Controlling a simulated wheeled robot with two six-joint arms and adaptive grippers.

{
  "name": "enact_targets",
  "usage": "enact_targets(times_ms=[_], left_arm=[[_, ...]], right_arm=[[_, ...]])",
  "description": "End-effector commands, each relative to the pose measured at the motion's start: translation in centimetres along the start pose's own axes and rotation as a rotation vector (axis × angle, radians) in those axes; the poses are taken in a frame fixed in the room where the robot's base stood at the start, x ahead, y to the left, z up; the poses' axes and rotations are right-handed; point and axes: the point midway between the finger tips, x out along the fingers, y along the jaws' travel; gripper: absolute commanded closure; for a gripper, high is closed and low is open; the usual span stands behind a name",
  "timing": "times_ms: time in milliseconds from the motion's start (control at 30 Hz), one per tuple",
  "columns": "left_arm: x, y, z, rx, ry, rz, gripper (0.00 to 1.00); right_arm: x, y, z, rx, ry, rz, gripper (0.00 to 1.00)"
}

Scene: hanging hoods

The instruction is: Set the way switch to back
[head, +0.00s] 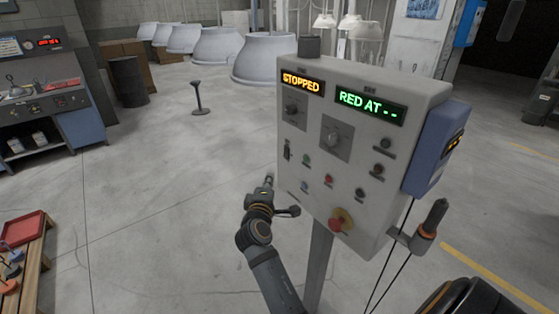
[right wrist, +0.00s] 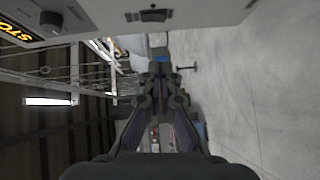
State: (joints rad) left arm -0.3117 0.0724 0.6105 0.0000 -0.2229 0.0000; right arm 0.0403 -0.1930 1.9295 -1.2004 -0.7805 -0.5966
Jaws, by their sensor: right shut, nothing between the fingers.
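The control panel (head: 310,170) stands upright on a post, with a yellow STOPPED display and a green RED AT display. A black rocker-like switch (head: 287,150) sits at its left edge below a dark knob (head: 292,109). The labels are too small to read, so I cannot tell for sure which is the way switch. In the right wrist view the rocker (right wrist: 150,15) and the knob (right wrist: 50,20) show at the top. My right gripper (head: 268,182) is shut and empty, left of the panel, below the rocker and apart from it. It also shows in the right wrist view (right wrist: 160,72). My left gripper is not in view.
A large dial (head: 334,139), several small buttons and a red mushroom button (head: 340,221) share the panel face. A blue box (head: 437,145) is on its right side, with a handle (head: 430,222) hanging below.

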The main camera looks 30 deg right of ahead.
Motion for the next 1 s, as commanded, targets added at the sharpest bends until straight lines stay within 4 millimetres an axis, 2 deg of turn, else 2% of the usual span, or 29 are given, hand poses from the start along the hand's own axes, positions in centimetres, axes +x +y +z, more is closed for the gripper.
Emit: enact_targets(times_ms=[167,400,600,800,1000], left_arm=[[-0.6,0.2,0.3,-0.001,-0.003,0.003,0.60],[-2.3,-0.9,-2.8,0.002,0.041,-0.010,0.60],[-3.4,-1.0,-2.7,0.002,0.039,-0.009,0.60],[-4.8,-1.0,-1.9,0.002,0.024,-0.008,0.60],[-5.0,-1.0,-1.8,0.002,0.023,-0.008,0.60]], right_arm=[[1.1,0.2,-0.1,-0.004,0.003,0.001,1.00],[5.9,0.4,-0.1,-0.005,0.001,0.002,1.00],[10.2,0.3,0.0,-0.003,0.000,0.000,1.00],[12.2,0.2,2.1,-0.002,0.000,-0.001,1.00],[12.8,-0.1,2.8,0.000,0.002,-0.002,1.00]])
